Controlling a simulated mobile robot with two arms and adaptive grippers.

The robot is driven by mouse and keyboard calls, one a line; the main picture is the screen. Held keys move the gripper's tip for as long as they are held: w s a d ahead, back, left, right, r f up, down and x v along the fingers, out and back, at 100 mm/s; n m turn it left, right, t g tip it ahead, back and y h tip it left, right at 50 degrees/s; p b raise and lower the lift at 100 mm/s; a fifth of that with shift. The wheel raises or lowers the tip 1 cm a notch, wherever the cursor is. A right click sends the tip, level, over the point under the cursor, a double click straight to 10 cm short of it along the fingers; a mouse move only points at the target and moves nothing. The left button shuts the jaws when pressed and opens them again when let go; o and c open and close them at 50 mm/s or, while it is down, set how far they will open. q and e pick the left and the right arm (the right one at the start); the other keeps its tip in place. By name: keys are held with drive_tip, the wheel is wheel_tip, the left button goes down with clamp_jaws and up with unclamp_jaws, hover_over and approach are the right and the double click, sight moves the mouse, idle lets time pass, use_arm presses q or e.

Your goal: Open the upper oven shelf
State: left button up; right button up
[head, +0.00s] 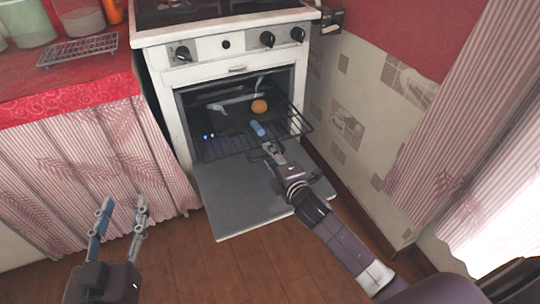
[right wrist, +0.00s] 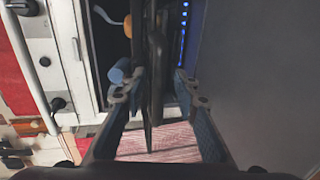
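The white oven (head: 160,75) stands at the back with its grey door (head: 235,200) folded down. Inside, a dark wire shelf (head: 296,122) shows, its front right corner near the oven opening. An orange round item (head: 259,106) sits in the oven; it also shows in the right wrist view (right wrist: 128,26). My right gripper (head: 262,140) is at the shelf's front edge, above the door. In the right wrist view the gripper (right wrist: 152,85) has its fingers apart, with a dark shelf edge (right wrist: 152,75) between them; contact cannot be told. My left gripper (head: 120,215) is open and empty, low at left.
A counter with red oilcloth (head: 60,95) and a striped curtain (head: 90,160) stands left of the oven. A wire rack (head: 78,50) lies on it. A patterned wall (head: 360,100) closes off the right. The wooden floor (head: 210,265) in front is clear.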

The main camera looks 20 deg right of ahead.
drive_tip(key=v, duration=1.2)
drive_tip(key=shift+a, duration=0.1)
idle(0.4)
